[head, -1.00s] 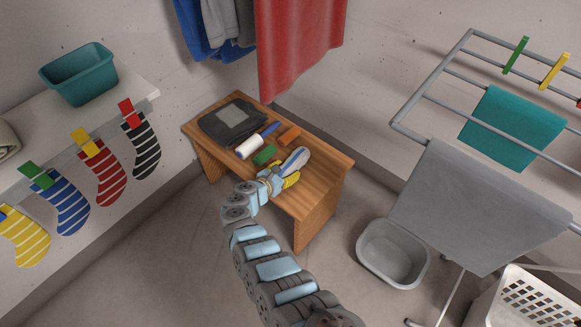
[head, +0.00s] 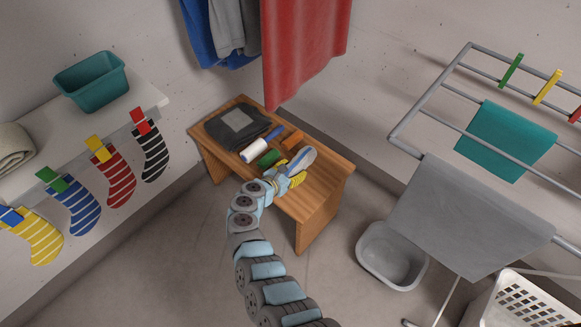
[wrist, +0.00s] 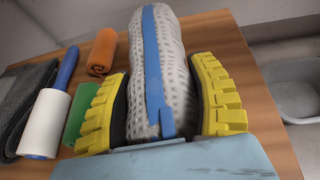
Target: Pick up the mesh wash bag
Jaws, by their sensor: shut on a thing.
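The mesh wash bag (head: 302,156) is a pale, rolled mesh bundle with a blue zip strip. It is over the right part of the small wooden table (head: 323,187). In the wrist view the bag (wrist: 176,45) runs lengthwise between my two yellow ridged fingers. My gripper (wrist: 162,85) is shut on it, one finger pressed against each side. In the head view my gripper (head: 285,174) reaches in from the front and hides the bag's near end. I cannot tell whether the bag touches the tabletop.
A lint roller (wrist: 48,115), a green item (wrist: 80,109), an orange rolled cloth (wrist: 103,52) and a dark folded cloth (head: 237,124) lie left of the bag. A red cloth (head: 305,50) hangs behind. A grey tub (head: 391,256) and drying rack (head: 425,108) stand right.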

